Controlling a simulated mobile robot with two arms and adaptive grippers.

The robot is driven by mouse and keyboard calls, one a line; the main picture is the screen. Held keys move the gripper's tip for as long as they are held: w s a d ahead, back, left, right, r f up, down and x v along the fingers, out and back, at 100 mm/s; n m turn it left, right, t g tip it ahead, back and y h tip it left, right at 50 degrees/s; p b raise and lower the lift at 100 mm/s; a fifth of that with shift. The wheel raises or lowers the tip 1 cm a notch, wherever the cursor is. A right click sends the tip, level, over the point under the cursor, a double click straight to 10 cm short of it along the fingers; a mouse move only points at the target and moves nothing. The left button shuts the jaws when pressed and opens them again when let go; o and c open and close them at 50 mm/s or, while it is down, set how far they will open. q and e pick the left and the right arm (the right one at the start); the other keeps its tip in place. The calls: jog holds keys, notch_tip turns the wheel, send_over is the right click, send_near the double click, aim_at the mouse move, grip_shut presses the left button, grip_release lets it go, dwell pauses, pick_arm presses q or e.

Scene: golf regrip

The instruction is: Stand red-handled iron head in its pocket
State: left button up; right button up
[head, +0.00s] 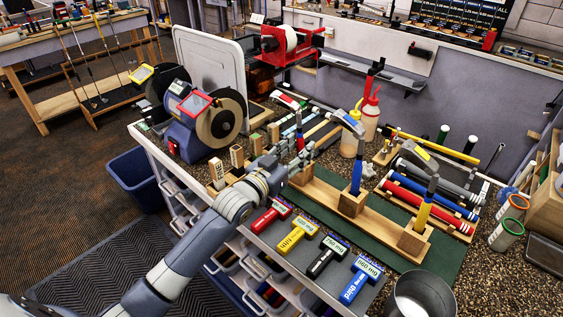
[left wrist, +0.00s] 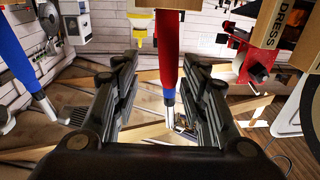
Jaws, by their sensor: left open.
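The red-handled iron head shows in the left wrist view (left wrist: 168,45), with its red handle above and bare metal shaft below in that picture. My left gripper (left wrist: 163,72) is open, with a finger on either side of the red handle. In the head view my left gripper (head: 293,160) is at the left end of the wooden pocket rack (head: 382,222) and hides most of the red handle. The handle's end meets a wooden block at the top of the wrist view; how deep it sits is unclear. A blue-handled iron head (head: 355,178) and a yellow-handled one (head: 422,214) stand in the other pockets.
Red-gripped and blue-gripped clubs (head: 430,197) lie behind the rack. A grinder (head: 205,125) stands at left, a grey bucket (head: 420,295) at front right. Green mat (head: 395,262) is bare before the rack.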

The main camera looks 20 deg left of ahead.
pick_arm(q)
jog(key=v, duration=0.9)
jog(key=shift+s, duration=0.1)
dwell(0.3)
jog(key=p+v, duration=0.2)
jog(key=v, duration=0.7)
dwell(1.0)
dwell(0.5)
